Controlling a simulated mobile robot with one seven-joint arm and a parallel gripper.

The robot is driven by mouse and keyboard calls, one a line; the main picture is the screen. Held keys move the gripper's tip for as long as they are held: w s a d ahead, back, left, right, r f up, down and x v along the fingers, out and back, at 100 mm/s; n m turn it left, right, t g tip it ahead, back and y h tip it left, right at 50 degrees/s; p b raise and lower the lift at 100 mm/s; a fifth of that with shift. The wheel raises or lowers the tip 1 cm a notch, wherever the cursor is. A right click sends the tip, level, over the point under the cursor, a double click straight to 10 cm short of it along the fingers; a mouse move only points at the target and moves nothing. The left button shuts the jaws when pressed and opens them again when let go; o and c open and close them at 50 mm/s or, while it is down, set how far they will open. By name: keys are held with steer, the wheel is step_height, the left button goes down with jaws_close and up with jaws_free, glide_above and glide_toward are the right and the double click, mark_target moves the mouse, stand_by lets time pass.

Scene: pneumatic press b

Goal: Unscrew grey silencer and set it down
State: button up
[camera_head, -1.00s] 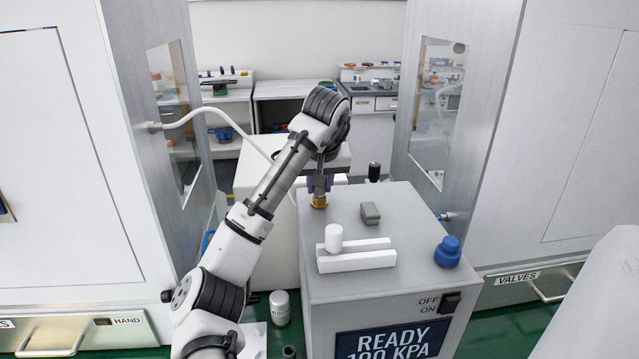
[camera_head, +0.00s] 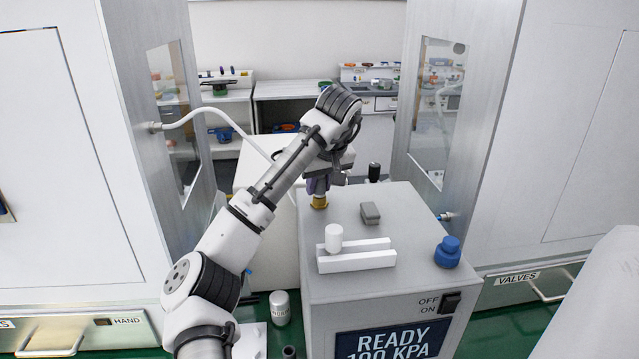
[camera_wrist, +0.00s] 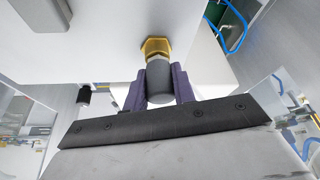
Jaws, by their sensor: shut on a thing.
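The grey silencer (camera_wrist: 160,80) is a short grey cylinder on a brass hex fitting (camera_wrist: 156,46), seen in the wrist view. My gripper (camera_wrist: 160,86) has its purple fingers on both sides of the silencer, shut on it. In the head view my gripper (camera_head: 318,186) is at the back left of the press box top, over the brass fitting (camera_head: 319,202). The silencer is mostly hidden there by the fingers. In the wrist view the silencer and fitting look in line and touching; I cannot tell how far the thread is engaged.
Tall cabinets stand left and right. A white hose (camera_head: 205,112) runs from the left cabinet.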

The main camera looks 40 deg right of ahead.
stand_by(0.3)
steer(key=shift+n+y, duration=0.3)
steer(key=shift+n, duration=0.8)
steer(key=shift+n+y, duration=0.4)
steer(key=shift+n, duration=0.4)
steer(key=shift+n+y, duration=0.3)
steer(key=shift+n, duration=0.6)
steer(key=o, duration=0.6)
steer(key=shift+c, duration=0.2)
